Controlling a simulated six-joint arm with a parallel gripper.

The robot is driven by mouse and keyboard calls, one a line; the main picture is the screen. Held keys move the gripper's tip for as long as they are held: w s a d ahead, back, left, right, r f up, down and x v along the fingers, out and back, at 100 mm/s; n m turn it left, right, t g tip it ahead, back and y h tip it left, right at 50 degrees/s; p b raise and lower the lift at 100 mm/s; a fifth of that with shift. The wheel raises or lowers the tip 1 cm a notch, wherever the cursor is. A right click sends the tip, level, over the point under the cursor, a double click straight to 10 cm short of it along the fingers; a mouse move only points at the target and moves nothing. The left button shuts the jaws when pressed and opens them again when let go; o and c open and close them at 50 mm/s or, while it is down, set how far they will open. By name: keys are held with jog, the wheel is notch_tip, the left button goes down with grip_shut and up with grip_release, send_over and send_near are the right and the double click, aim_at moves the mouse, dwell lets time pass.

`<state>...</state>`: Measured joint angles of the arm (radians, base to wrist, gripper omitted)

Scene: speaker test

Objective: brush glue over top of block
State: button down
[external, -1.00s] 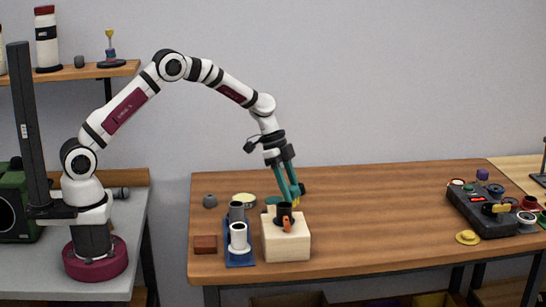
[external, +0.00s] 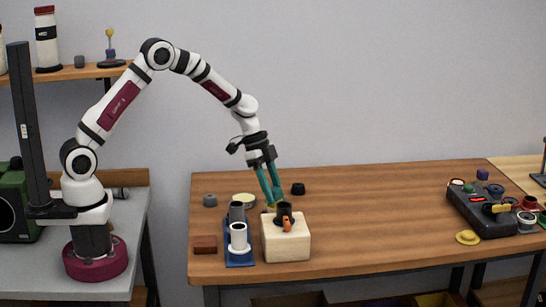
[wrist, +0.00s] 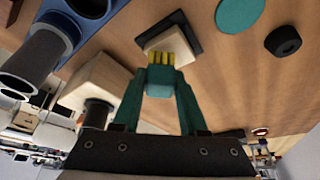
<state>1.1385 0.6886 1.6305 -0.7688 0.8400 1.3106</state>
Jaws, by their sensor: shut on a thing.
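My gripper (external: 272,203) points down just behind the pale wooden block (external: 286,243). Its teal fingers are shut on a small teal brush (wrist: 162,77) with yellow bristles (wrist: 160,58). In the wrist view, the bristles overlap the near edge of a small pale block (wrist: 174,40) on a black square base (wrist: 196,45); I cannot tell whether they touch. The large pale block, which also shows in the wrist view (wrist: 93,76), carries a black cup (external: 284,210) with an orange part. The small block is hidden in the external view.
Left of the large block, a blue rack (external: 239,260) holds grey and white cylinders. A red-brown block (external: 205,244) lies beside it. A black ring (external: 298,189) and a teal disc (wrist: 240,13) lie nearby. The table's middle is clear; a dark device (external: 478,212) stands right.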

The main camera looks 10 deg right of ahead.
jog(key=shift+d, duration=2.3)
jog(key=shift+f, duration=0.15)
notch_tip(320, 180, up, 7)
jog(key=w+a+r+n+t, duration=0.2)
jog(key=w+a+r+n, duration=0.2)
jog(key=w+r, duration=0.5)
jog(key=w+a+r+n+t, duration=0.2)
jog(key=a+r+n, duration=0.5)
jog(key=a+r, duration=0.4)
jog(key=w+a+r+n+t, duration=0.2)
jog(key=w+a+r+n, duration=0.3)
jog(key=a+r, duration=0.6)
notch_tip(320, 180, up, 4)
jog(key=shift+a+r+n+y, duration=0.1)
jog(key=shift+a+n+y, duration=0.3)
jog(key=shift+n, duration=0.6)
